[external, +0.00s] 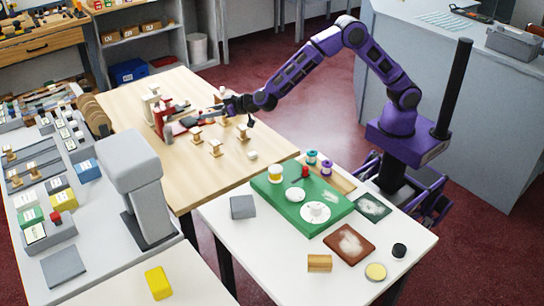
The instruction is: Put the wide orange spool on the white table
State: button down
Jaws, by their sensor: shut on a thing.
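My gripper (217,112) is at the end of my outstretched arm, low over the wooden table, among small pale wooden pieces. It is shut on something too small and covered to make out. An orange piece with a white top (275,173), possibly a spool, stands on the green board at its far left corner. I cannot tell whether it is the wide orange spool. The white table (262,245) stands in front of the wooden table and carries the green board (330,200).
Small wooden pieces (215,148) stand near my gripper, with a red and white device (163,115) to its left.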

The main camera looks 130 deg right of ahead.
jog(key=s+d+f+m+g+h, duration=0.1)
jog(key=s+d+f+m+g, duration=0.15)
jog(key=d, duration=0.45)
jog(key=s+d+f+m+g+h, duration=0.1)
jog(key=s+d+f+m+g, duration=0.2)
jog(key=d, duration=0.4)
jog(key=b, duration=0.3)
send_over(211, 132)
jog(key=shift+n, duration=0.25)
notch_tip(211, 132, down, 6)
jog(key=shift+a, duration=0.15)
jog(key=shift+f, duration=2)
jog(key=shift+f, duration=0.15)
jog(key=shift+c, duration=1.8)
grip_release()
